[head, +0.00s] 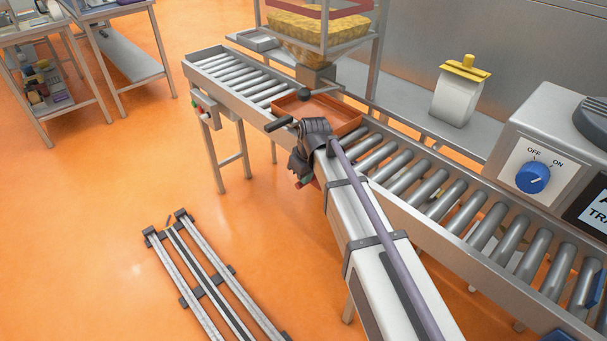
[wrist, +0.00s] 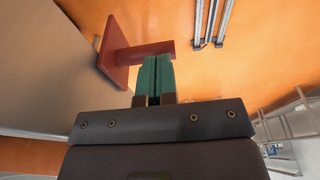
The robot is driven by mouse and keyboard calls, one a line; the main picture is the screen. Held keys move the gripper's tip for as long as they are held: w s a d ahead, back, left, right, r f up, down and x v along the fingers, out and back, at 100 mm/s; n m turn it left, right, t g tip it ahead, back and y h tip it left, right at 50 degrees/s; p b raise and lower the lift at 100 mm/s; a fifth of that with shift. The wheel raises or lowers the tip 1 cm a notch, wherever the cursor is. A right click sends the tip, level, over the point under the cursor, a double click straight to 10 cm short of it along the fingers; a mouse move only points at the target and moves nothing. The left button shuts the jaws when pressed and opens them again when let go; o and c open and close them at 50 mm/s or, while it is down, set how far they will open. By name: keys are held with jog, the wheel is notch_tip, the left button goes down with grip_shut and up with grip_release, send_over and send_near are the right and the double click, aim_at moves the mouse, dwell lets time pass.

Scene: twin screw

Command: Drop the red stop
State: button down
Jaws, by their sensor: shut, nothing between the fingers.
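The red stop (wrist: 116,52) shows in the wrist view as a flat red plate with a red bar sticking out to the right, beside a pale grey surface. My gripper (wrist: 158,62) is shut and empty, its two green fingers side by side. The fingertips overlap the lower edge of the red bar in the picture; I cannot tell whether they touch it. In the head view my gripper (head: 306,181) is at the near side of the roller conveyor (head: 440,235), mostly hidden by my arm. Only a sliver of red shows beside it there.
A reddish-brown tray (head: 345,122) lies on the conveyor under a hopper (head: 318,38) of yellow material. A blue OFF/ON knob (head: 533,177) is on a box at the right. Floor rails (head: 210,270) lie at the lower left. The orange floor left of the conveyor is mostly clear.

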notch_tip(320, 180, up, 12)
jog(key=s+d+p, duration=0.1)
jog(key=p, duration=1)
jog(key=shift+s+d+r, duration=0.2)
jog(key=shift+s+d, duration=0.1)
jog(key=s+d+m+g+h, duration=0.1)
jog(key=s+d+m, duration=0.7)
jog(key=s+d, duration=0.9)
jog(key=shift+s+f+m+g+h, duration=0.2)
jog(key=shift+s+m+g+h, duration=0.15)
jog(key=shift+s, duration=0.2)
